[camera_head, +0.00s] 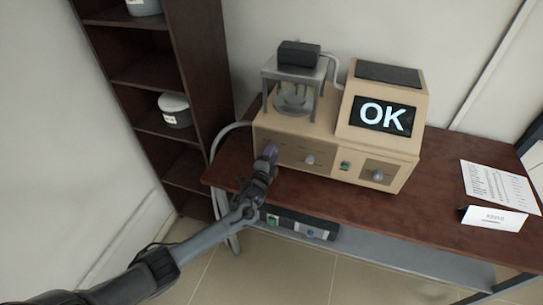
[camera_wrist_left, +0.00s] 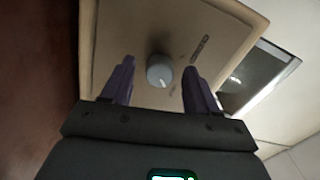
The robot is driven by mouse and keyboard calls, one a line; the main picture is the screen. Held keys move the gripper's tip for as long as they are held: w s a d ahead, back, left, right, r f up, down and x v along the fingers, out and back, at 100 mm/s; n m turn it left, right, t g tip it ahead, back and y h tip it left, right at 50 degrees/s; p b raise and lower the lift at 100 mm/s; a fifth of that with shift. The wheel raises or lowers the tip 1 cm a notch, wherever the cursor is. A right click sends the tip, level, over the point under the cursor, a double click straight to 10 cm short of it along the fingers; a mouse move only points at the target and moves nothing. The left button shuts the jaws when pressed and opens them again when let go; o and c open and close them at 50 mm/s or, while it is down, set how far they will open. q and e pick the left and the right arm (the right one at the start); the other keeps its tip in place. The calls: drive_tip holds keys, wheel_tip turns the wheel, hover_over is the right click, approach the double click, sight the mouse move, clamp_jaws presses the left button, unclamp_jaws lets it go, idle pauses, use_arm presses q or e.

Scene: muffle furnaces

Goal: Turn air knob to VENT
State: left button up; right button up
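A beige machine (camera_head: 335,135) stands on the brown table, and its lit screen (camera_head: 382,116) reads "OK". Its front has a middle knob (camera_head: 310,160) and a right knob (camera_head: 378,175); their labels are too small to read. My left gripper (camera_head: 269,152) is at the left end of the front panel and hides what is behind it. In the left wrist view a round grey knob (camera_wrist_left: 160,71) sits on a beige panel (camera_wrist_left: 130,30). The two purple fingers of my left gripper (camera_wrist_left: 160,66) are open on either side of it, with gaps. My right gripper is out of view.
A green switch (camera_head: 345,166) lies between the two visible knobs. A glass vessel (camera_head: 293,97) under a metal frame stands on the machine's left part. A dark shelf (camera_head: 160,75) stands left. Papers (camera_head: 497,186) lie on the table (camera_head: 420,215) at right. A control box (camera_head: 299,224) sits under the tabletop.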

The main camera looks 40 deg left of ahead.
use_arm(q)
drive_tip(key=p+v, duration=0.1)
drive_tip(key=v, duration=0.9)
drive_tip(key=shift+s+p, duration=0.35)
drive_tip(key=shift+s, duration=0.05)
drive_tip(key=shift+d, duration=0.15)
drive_tip(key=shift+f, duration=0.1)
